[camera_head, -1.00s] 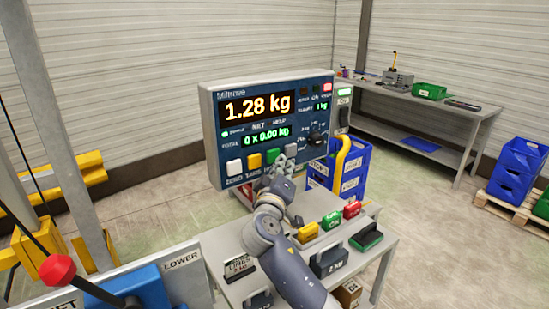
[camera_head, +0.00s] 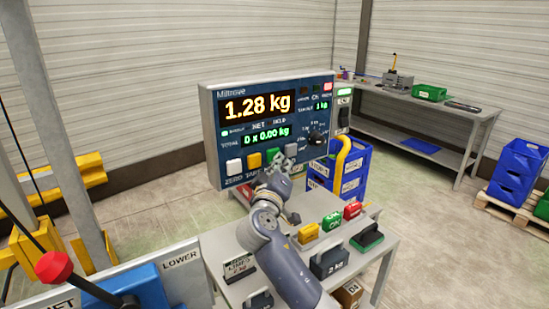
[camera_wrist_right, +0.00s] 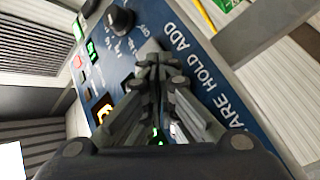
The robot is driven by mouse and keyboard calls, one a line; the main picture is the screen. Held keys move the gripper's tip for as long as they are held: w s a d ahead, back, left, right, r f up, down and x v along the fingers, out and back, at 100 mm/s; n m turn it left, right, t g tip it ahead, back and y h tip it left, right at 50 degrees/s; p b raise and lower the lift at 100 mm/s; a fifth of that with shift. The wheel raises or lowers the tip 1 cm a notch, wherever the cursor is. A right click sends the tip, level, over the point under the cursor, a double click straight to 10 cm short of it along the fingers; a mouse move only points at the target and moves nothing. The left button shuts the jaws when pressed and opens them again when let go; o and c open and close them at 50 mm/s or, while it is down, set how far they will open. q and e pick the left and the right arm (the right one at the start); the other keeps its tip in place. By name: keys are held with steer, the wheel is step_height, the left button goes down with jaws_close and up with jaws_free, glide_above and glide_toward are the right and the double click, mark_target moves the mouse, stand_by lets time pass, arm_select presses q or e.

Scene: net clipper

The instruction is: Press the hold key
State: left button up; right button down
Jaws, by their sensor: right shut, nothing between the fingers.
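The blue weighing panel (camera_head: 212,120) shows 1.28 kg and stands behind the small table. Along its lower edge are a white key (camera_head: 233,166), a yellow key (camera_head: 254,160) and a green key (camera_head: 272,156). The labels HOLD and ADD (camera_wrist_right: 205,72) show in the right wrist view, beside my fingers. My right gripper (camera_head: 280,163) is shut and empty, close in front of the green key and the panel's lower edge. Its fingers (camera_wrist_right: 157,68) hide part of the key row, and contact cannot be told. My left gripper is not in view.
A black knob (camera_head: 316,137) sits on the panel's right. Red, green and yellow blocks (camera_head: 331,221) and dark weights (camera_head: 329,262) lie on the grey table (camera_head: 232,243). Blue crates (camera_head: 355,172) stand behind. A red-knobbed lever (camera_head: 54,267) is at lower left.

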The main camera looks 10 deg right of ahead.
steer(key=shift+w, duration=0.15)
steer(key=shift+s, duration=0.2)
stand_by(0.3)
steer(key=shift+s+d, duration=0.2)
steer(key=shift+s, duration=0.45)
steer(key=s, duration=0.1)
steer(key=s+d+p, duration=0.1)
steer(key=s, duration=0.1)
steer(key=s+p, duration=0.1)
steer(key=shift+s+d, duration=0.35)
stand_by(0.4)
